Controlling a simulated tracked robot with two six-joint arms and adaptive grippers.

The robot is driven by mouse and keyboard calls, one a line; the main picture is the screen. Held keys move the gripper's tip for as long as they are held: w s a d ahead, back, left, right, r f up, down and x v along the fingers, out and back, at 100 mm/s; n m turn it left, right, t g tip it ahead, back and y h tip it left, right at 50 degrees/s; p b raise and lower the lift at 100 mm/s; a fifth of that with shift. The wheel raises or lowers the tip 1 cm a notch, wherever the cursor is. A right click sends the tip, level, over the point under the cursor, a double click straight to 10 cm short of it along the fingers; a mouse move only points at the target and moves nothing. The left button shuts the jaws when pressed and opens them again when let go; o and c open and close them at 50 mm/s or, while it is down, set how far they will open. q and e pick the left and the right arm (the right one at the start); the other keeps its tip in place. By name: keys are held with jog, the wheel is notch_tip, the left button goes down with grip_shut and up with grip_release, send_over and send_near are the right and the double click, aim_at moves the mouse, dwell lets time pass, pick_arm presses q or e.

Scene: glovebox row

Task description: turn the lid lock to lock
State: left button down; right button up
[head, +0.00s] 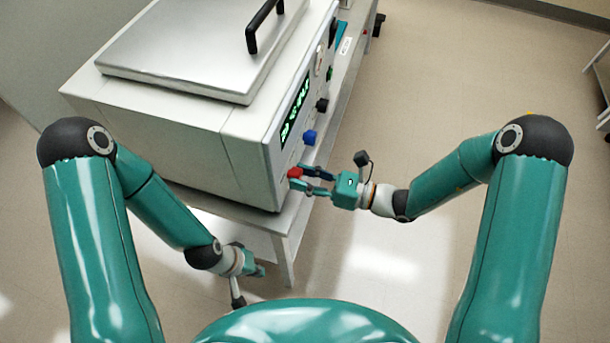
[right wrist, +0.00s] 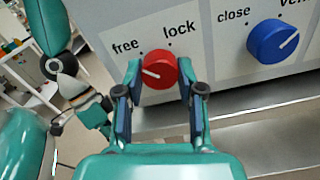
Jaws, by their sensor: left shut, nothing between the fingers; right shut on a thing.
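The red lid lock knob (head: 294,173) sits low on the front panel of the white box. In the right wrist view the red knob (right wrist: 160,70) has the labels "free" and "lock" above it. Its white line lies on its left part, pointing left, on the "free" side and away from "lock". My right gripper (head: 303,181) is shut on the knob, one finger at each side; it also shows in the right wrist view (right wrist: 160,82). My left gripper (head: 258,271) is shut and empty, low beside the bench leg.
A blue knob (head: 309,137), marked "close" and "vent", is beside the red one. Black knobs and a green-lit display (head: 295,107) are farther along the panel. A silver lid (head: 195,50) with a black handle (head: 262,22) lies on top.

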jog(key=shift+a, duration=0.1)
jog(key=shift+a+r+m+p, duration=0.1)
jog(key=shift+a+m+p, duration=0.05)
jog(key=shift+m+p, duration=0.2)
jog(key=m+p, duration=0.1)
jog(key=m, duration=0.2)
jog(key=m+p, duration=0.3)
jog(key=m, duration=0.2)
jog(key=m+p, duration=0.2)
jog(key=m, duration=0.5)
jog(key=m+p, duration=0.1)
jog(key=m, duration=0.1)
jog(key=shift+f, duration=0.25)
jog(key=shift+m, duration=0.25)
